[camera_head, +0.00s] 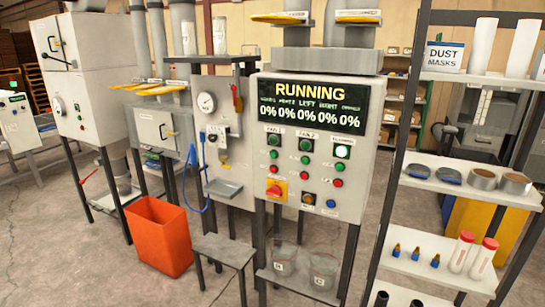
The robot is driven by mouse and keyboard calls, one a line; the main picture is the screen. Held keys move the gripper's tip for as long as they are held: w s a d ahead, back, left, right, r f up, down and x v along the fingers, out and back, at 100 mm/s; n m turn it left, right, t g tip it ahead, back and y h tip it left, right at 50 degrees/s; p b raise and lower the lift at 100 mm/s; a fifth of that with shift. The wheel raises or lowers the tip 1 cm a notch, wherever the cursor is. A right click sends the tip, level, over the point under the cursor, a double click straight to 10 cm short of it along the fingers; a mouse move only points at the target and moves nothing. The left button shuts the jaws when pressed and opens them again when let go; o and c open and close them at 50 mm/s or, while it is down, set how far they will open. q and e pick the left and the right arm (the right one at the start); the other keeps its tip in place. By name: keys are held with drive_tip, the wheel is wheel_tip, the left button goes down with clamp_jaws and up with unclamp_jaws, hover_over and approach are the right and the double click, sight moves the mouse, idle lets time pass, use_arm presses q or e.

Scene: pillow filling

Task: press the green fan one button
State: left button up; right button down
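The control panel (255,150) stands in the middle, with a display (310,104) reading RUNNING and a row of 0% values. Below it are three columns of controls. The left column, whose small label appears to read FAN 1, has a dark green lamp (274,140), a green button (273,154) under it and a red button (273,168) lower down. The middle column has a similar dark lamp (305,145). The right column's lamp (342,151) is brightly lit. Neither of my grippers is in view.
A red-yellow switch (275,190) sits low on the panel. A small grey stool (223,250) and an orange bin (160,236) stand in front to the left. Shelves (460,187) with bottles and tape stand close on the right. Clear containers (323,272) sit beneath the panel.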

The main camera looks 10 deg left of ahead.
use_arm(q)
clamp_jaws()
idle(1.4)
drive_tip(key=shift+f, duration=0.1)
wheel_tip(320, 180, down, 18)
drive_tip(key=b, duration=1.8)
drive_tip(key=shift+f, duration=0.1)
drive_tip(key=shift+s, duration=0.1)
